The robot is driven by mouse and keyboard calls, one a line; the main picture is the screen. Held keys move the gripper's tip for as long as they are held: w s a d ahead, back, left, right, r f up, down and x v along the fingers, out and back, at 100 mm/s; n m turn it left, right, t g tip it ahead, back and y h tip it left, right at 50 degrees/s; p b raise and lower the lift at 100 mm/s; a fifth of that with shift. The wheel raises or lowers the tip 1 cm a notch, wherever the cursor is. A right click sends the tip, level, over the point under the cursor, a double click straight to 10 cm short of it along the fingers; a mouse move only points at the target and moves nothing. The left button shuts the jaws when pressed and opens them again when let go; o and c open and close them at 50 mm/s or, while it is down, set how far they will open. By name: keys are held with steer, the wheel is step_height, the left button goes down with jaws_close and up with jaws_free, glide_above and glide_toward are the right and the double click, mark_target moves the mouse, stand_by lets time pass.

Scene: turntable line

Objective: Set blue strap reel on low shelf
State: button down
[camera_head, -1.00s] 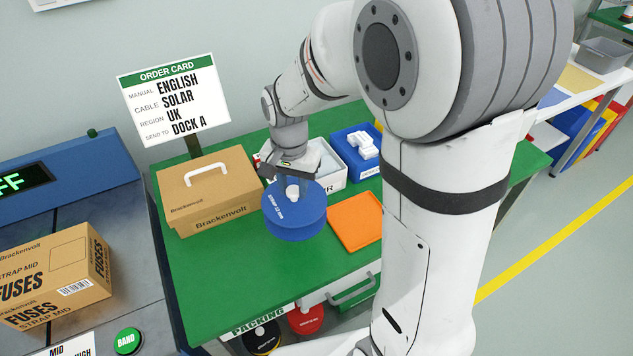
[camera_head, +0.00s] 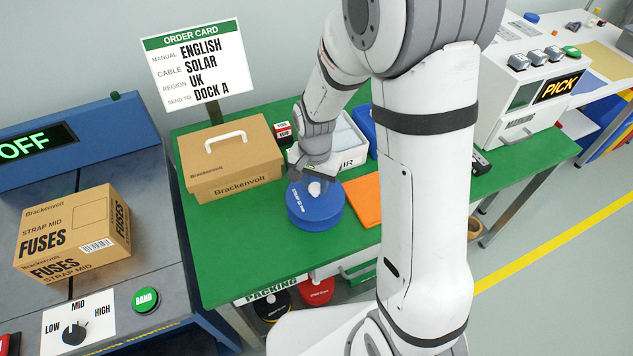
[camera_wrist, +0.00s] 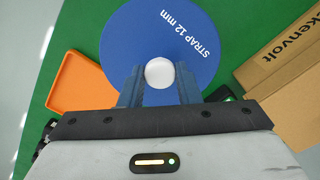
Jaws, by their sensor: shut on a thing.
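The blue strap reel (camera_head: 309,211), a flat disc marked "STRAP 12 mm" with a white centre knob, is at the packing table (camera_head: 245,255). My gripper (camera_head: 317,187) is above it, with its fingers shut on the knob. In the wrist view the blue reel (camera_wrist: 190,50) lies flat-on, and my gripper (camera_wrist: 159,82) has a finger on each side of the white knob. I cannot tell whether the reel touches the tabletop. Under the table, a red reel (camera_head: 316,291) and a black reel (camera_head: 272,306) sit low down; the low shelf's surface is mostly hidden.
A Brackenvolt carton (camera_head: 232,165) stands left of the reel. An orange tray (camera_head: 364,200) lies to its right, partly behind my arm. A white bin (camera_head: 345,145) is behind. The table's front-left top is clear. A conveyor with a FUSES carton (camera_head: 72,235) is at left.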

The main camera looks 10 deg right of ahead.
steer(key=shift+r, duration=0.1)
steer(key=c, duration=1.5)
jaws_free()
steer(key=shift+f, duration=0.2)
steer(key=o, duration=0.4)
steer(key=shift+o, duration=0.2)
steer(key=shift+r, duration=0.15)
